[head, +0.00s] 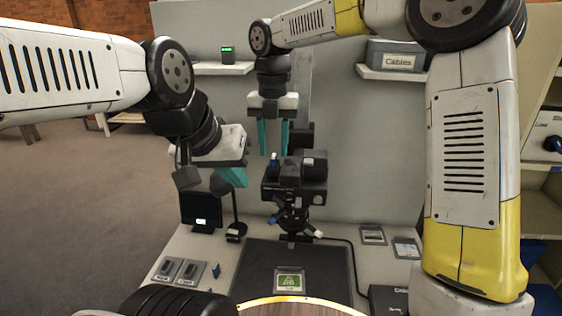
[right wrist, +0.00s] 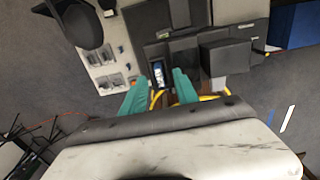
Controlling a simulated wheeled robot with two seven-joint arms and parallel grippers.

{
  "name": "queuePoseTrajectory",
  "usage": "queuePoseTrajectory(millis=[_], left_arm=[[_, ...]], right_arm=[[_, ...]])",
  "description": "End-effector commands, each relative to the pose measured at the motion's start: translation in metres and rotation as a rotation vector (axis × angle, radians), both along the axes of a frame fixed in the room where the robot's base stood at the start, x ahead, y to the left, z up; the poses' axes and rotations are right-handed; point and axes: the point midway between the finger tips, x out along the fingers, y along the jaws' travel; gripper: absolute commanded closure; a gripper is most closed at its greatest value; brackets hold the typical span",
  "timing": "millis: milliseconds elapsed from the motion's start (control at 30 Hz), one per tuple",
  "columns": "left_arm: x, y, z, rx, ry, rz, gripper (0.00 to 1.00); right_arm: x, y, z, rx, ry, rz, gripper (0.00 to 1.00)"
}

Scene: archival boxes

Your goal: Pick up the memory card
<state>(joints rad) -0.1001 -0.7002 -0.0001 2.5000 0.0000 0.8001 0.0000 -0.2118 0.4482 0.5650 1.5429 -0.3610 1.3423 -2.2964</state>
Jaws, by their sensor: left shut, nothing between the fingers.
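A small blue-and-white piece (head: 274,159) stands at the top left of a black device (head: 296,182); it may be the memory card, but is too small to be sure. My right gripper (head: 273,153) points down just above it, fingers apart and empty. In the right wrist view a small blue-and-white face (right wrist: 160,73) shows just beyond the open fingertips (right wrist: 160,82); I cannot tell whether it is the same piece. A small dark blue item (head: 216,270) lies on the table.
The device stands on a worktop (head: 180,249) behind a dark mat (head: 255,268). A green-marked card (head: 289,281) lies on the mat. A small screen (head: 201,212) stands left of the device. A Cables box (head: 396,55) sits on a back shelf.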

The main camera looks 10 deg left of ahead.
Motion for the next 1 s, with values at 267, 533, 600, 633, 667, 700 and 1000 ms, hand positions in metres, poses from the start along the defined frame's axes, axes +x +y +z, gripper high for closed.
queuePoseTrajectory(millis=[267,533,600,633,667,700,1000], left_arm=[[0.0000,0.0000,0.0000,0.000,0.000,0.000,1.00],[0.0001,0.0000,-0.0001,0.000,0.000,0.000,1.00],[0.0001,0.0000,-0.0001,0.000,0.000,0.000,1.00],[0.0001,0.0000,-0.0001,0.000,0.000,0.000,1.00],[0.0001,0.0000,-0.0001,0.000,0.000,0.000,1.00],[0.0001,0.0000,-0.0001,0.000,0.000,0.000,1.00],[0.0001,0.0000,-0.0001,0.000,0.000,0.000,1.00]], right_arm=[[-0.0005,0.0004,-0.0167,0.000,-0.001,0.000,0.64],[-0.0005,0.0005,-0.0164,0.000,-0.001,-0.001,0.93],[-0.0005,0.0005,-0.0164,0.000,-0.001,-0.001,1.00],[-0.0005,0.0005,-0.0164,0.000,-0.001,-0.001,1.00],[-0.0005,0.0005,-0.0163,0.000,-0.001,0.000,1.00],[-0.0005,0.0005,-0.0163,0.000,-0.001,0.000,1.00],[-0.0001,0.0009,-0.0118,0.001,-0.002,-0.001,1.00]])
